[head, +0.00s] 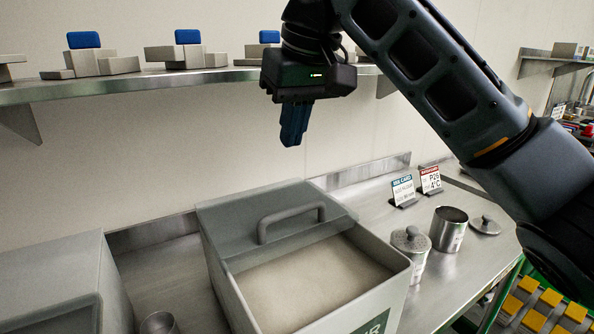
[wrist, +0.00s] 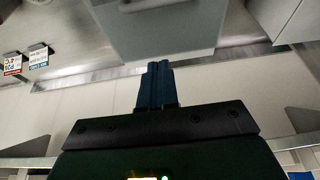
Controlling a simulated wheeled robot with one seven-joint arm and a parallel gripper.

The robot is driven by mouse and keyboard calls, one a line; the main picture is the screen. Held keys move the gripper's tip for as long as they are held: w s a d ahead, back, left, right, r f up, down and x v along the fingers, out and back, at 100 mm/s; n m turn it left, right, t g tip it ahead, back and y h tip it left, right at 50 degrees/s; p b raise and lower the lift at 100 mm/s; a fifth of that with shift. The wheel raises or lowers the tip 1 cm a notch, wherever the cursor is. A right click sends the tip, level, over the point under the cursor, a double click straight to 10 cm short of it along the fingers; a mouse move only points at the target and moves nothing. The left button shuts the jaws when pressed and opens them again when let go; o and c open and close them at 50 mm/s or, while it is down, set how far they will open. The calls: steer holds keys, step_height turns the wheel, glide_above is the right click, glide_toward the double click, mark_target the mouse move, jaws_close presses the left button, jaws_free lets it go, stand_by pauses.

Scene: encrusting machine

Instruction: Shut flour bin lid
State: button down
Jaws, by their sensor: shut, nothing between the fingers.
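The flour bin (head: 380,305) is a grey box on the steel counter, with pale flour (head: 310,277) showing through its open front part. Its grey lid (head: 235,222) covers only the back part, and a raised handle (head: 291,220) stands on the lid near the opening. My gripper (head: 293,143) is shut and empty, with blue fingers pointing down, in the air above and behind the lid. In the wrist view the blue fingers (wrist: 156,68) are together, and the bin (wrist: 150,30) shows beyond them at the top.
A second grey bin (head: 50,280) stands at the left with a small metal cup (head: 158,323) beside it. Metal canisters (head: 449,228) and small signs (head: 403,190) stand to the right. A wall shelf (head: 150,80) with blue-topped pieces runs behind my gripper.

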glide_above(295, 225)
steer(key=w+a, duration=0.2)
steer(key=w, duration=0.1)
steer(key=f, duration=0.9)
steer(key=shift+w+f+b, duration=0.15)
steer(key=shift+w+b, duration=0.05)
steer(key=shift+b, duration=0.15)
steer(key=shift+s+d+f, duration=0.15)
steer(key=shift+s+d, duration=0.5)
steer(key=shift+s, duration=0.3)
steer(key=shift+s+d+f+p, duration=0.2)
steer(key=shift+s+d+p, duration=0.15)
steer(key=shift+s, duration=0.35)
